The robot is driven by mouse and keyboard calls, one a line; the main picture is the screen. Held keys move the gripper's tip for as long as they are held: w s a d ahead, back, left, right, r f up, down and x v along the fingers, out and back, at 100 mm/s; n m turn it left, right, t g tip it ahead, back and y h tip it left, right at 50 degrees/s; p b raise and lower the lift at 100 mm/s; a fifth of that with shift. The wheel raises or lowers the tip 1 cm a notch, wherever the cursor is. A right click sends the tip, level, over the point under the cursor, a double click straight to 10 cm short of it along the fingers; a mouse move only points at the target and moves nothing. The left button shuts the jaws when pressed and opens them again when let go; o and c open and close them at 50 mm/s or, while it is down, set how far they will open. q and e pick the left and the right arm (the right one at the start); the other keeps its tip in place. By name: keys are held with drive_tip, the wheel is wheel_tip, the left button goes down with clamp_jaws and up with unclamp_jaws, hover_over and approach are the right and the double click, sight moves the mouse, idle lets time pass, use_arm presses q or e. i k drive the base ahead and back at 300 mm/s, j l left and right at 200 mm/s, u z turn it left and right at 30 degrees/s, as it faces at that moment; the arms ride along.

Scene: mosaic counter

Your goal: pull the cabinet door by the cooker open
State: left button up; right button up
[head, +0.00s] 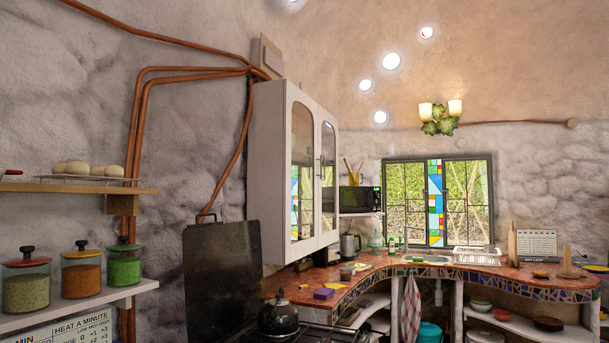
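A white wall cabinet (270,170) hangs above the counter, right behind the cooker. It has two doors with arched glass panes. The nearer door (303,243) and the farther door (328,233) both look shut. Dark handles (320,166) sit where the two doors meet. The cooker (312,331) shows at the bottom edge, with a dark kettle (279,317) on it and a dark raised panel (222,275) behind its left side. Neither of my grippers is in the head view.
Shelves at left hold lidded jars (81,274) and bread rolls (75,168). A mosaic counter (370,279) curves right under the window, with a dish rack (476,256) on it. A microwave (359,199) sits beyond the cabinet. The air before the doors looks clear.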

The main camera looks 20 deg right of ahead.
sight(293, 251)
drive_tip(key=i+l+z, duration=0.4)
drive_tip(key=l, duration=0.15)
drive_tip(key=i+l+z, duration=0.95)
drive_tip(key=i+z, duration=0.3)
drive_tip(key=i, duration=0.15)
drive_tip(key=i+u, duration=0.1)
drive_tip(key=i, duration=0.65)
drive_tip(key=i+l+u, duration=0.1)
drive_tip(key=i, duration=0.7)
drive_tip(key=i+l, duration=0.15)
drive_tip(key=i, duration=0.6)
drive_tip(key=i+u, duration=0.7)
drive_tip(key=i, duration=0.15)
drive_tip(key=i+l+u, duration=0.2)
drive_tip(key=i+u, duration=0.15)
drive_tip(key=i, duration=0.1)
